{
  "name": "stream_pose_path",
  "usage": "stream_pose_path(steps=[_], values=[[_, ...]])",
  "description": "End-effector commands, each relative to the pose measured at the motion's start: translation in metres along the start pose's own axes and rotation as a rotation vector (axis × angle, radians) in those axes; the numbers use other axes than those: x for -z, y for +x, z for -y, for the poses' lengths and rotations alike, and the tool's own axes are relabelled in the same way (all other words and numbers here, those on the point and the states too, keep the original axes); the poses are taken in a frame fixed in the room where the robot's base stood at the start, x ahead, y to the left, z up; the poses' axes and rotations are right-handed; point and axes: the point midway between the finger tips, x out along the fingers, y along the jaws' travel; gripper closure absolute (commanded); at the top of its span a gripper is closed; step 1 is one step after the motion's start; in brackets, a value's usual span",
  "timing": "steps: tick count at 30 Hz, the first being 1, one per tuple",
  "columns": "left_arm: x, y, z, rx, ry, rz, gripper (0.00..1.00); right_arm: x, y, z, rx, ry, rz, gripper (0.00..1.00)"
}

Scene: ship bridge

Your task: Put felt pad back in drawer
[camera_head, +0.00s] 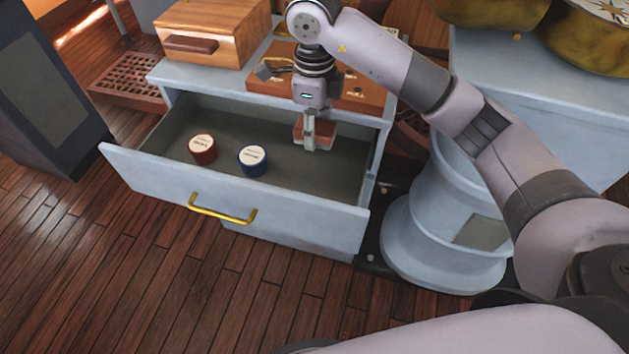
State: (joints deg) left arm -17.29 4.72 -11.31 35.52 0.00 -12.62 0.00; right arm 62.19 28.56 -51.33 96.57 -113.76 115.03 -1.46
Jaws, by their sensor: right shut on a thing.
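The drawer (262,211) stands open, a pale blue-grey box with a brass handle. My right gripper (310,143) points down over the right side of the drawer. It is shut on a reddish block-like thing (325,131), which I take to be the felt pad. The gripper's fingers hide part of it, and I cannot tell whether it touches the drawer floor. A red round tin (203,149) and a blue round tin (252,160) with pale lids stand apart on the drawer floor, left of the gripper. My left gripper is out of view.
A wooden box (215,35) stands on the cabinet top, with a reddish-brown board (362,94) beside it. A round pale pedestal (440,245) stands right of the drawer. Brass-coloured objects (600,35) sit at the upper right. The drawer's middle floor is bare.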

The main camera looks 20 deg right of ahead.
Motion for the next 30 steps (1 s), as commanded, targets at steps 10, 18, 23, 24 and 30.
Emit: stream_pose_path(steps=[10,18,23,24,30], values=[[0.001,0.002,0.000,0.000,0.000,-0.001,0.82,0.001,0.092,-0.002,-0.005,-0.003,-0.003,0.85],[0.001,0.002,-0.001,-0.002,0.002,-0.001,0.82,0.000,0.120,-0.001,-0.001,-0.003,0.000,0.85],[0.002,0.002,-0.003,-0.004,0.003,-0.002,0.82,0.001,0.139,-0.001,-0.003,-0.003,-0.002,0.85],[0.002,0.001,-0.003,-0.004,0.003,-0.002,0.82,0.001,0.145,-0.002,-0.004,-0.003,-0.002,0.85],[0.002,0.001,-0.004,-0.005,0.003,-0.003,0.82,0.000,0.162,-0.001,0.000,-0.005,0.002,0.85]])
